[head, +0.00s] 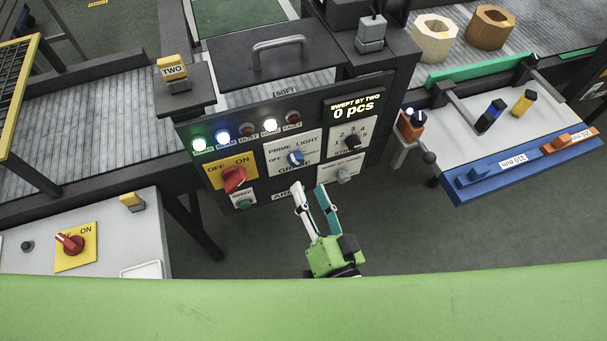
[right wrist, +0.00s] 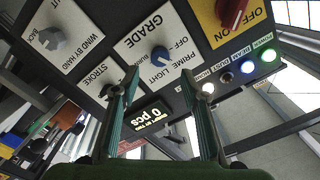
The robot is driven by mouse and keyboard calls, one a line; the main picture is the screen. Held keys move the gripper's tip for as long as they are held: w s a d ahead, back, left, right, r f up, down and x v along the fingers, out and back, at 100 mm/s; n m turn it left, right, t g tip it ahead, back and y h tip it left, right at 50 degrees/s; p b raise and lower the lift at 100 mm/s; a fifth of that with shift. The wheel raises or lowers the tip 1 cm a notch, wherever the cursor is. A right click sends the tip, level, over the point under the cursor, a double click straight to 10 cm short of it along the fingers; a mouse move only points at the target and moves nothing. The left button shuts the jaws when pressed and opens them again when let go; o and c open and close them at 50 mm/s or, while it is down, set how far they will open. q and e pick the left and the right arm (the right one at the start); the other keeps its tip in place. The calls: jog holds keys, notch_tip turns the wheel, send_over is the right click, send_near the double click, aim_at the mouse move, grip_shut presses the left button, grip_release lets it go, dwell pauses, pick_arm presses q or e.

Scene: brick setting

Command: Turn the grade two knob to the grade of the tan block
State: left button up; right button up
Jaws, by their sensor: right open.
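A blue knob (head: 295,158) sits on the white plate marked PRIME, LIGHT, OFF and GRADE on the dark panel (head: 262,196). It also shows in the right wrist view (right wrist: 160,56), beyond my fingers. Its exact setting is hard to read. A brown-tan block (head: 487,40) with a hole stands at the top right beside a cream block (head: 432,53). The yellow TWO sign (head: 172,69) stands at the panel's upper left. My right gripper (head: 309,189) is open and empty, just below and in front of the knob's plate, apart from it. My left gripper is out of view.
Near the blue knob are a red OFF-ON switch (head: 234,178), a black STROKE dial (head: 352,141) and a grey WIND BY HAND knob (head: 344,175). A display (head: 353,107) reads 0 pcs. A blue-fronted tray (head: 500,172) is at right. Floor before the panel is clear.

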jog(key=shift+v, duration=2.2)
jog(key=s+d+f+n+g+h, duration=0.1)
jog(key=s+d+f+n+g, duration=0.15)
jog(key=f, duration=0.75)
jog(key=s+d+f+n+g, duration=0.1)
jog(key=d+f+n+g, duration=0.15)
jog(key=f, duration=0.85)
jog(key=s+d+f+n+g+h, duration=0.1)
jog(key=d+f+g, duration=0.2)
jog(key=f, duration=0.7)
jog(key=s+d+f+g+h, duration=0.1)
jog(key=s+d+f+g, duration=0.3)
jog(key=s+f, duration=0.4)
jog(key=s+d+f+g+h, duration=0.2)
jog(key=s+d+f+g, duration=0.2)
jog(key=s, duration=1)
jog(key=d+f, duration=0.3)
jog(key=f, duration=0.2)
jog(key=shift+s+d+f+n+h, duration=0.25)
jog(key=shift+s+f+n+h, duration=0.05)
jog(key=shift+s+f+n, duration=0.1)
